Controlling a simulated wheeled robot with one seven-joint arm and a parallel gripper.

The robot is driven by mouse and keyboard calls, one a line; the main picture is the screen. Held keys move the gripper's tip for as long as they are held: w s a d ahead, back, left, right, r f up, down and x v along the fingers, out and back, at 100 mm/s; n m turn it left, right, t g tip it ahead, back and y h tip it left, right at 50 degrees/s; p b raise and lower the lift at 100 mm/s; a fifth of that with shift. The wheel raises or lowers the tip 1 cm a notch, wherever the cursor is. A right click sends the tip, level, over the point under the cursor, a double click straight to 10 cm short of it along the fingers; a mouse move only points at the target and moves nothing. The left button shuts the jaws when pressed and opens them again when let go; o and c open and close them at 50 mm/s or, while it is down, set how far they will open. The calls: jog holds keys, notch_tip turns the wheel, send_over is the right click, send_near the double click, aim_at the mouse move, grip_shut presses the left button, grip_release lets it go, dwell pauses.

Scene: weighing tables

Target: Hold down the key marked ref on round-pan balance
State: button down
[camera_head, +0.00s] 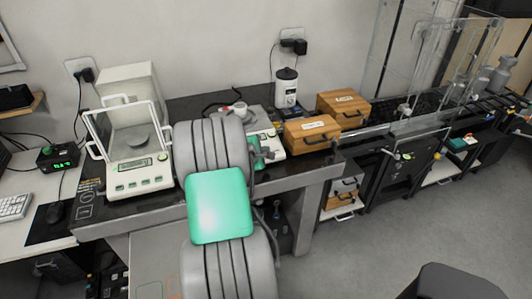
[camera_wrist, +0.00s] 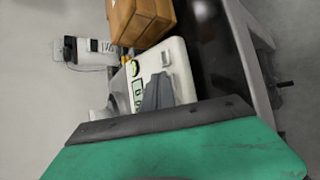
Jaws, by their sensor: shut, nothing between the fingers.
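A white balance (camera_head: 272,143) stands mid-table, partly hidden behind my arm in the head view. In the wrist view, this balance (camera_wrist: 174,52) shows a green display (camera_wrist: 137,93) and a round grey part behind it, which looks like its pan. My gripper (camera_wrist: 160,80) is shut and empty, its dark fingertips over the front panel beside the display. In the head view my gripper (camera_head: 262,150) is at this balance's front. I cannot tell whether the fingertips touch a key. The key labels, including ref, are hidden or too small to read.
Another balance (camera_head: 140,184) with a glass draft shield stands to the left. Two wooden boxes (camera_head: 312,133) (camera_head: 343,105) are right of the middle balance; one shows close by in the wrist view (camera_wrist: 140,18). A white-and-black container (camera_head: 286,88) stands behind.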

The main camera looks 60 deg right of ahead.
jog(key=shift+s+a+r, duration=0.1)
jog(key=shift+r, duration=0.45)
jog(key=shift+r+p, duration=0.1)
jog(key=shift+p, duration=0.2)
jog(key=r+p, duration=0.2)
jog(key=r, duration=0.1)
jog(key=s+a+r+p, duration=0.1)
jog(key=shift+r+p, duration=0.3)
jog(key=shift+p, duration=0.1)
